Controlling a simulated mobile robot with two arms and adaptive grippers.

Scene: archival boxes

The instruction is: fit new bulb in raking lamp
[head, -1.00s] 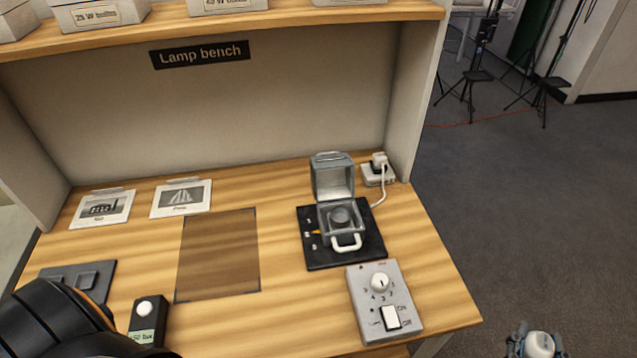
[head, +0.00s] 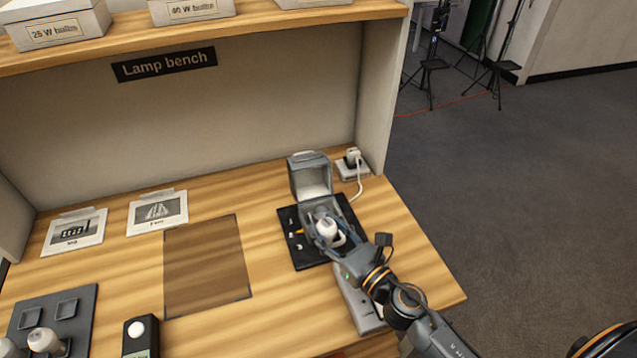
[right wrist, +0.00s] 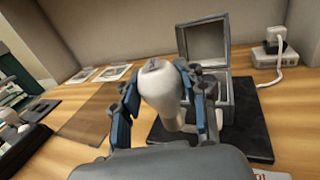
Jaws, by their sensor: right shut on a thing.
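My right gripper (head: 325,226) is shut on a white bulb (head: 327,229) at the lamp. In the right wrist view the bulb (right wrist: 160,85) sits between the two blue-padded fingers. The raking lamp (head: 311,180) is a grey square housing with its lid hinged open, on a black base plate (head: 295,255). The lamp's open lid also shows in the right wrist view (right wrist: 206,45), behind the bulb. The bulb hides the socket in the head view, and I cannot tell whether they touch. My left gripper is not in view.
A grey control box (head: 355,300) lies under my right arm. A white plug (head: 352,158) sits in a socket behind the lamp. A dark tray (head: 82,312) with white bulbs and a small black meter (head: 140,337) are at left. The brown mat (head: 205,265) is bare.

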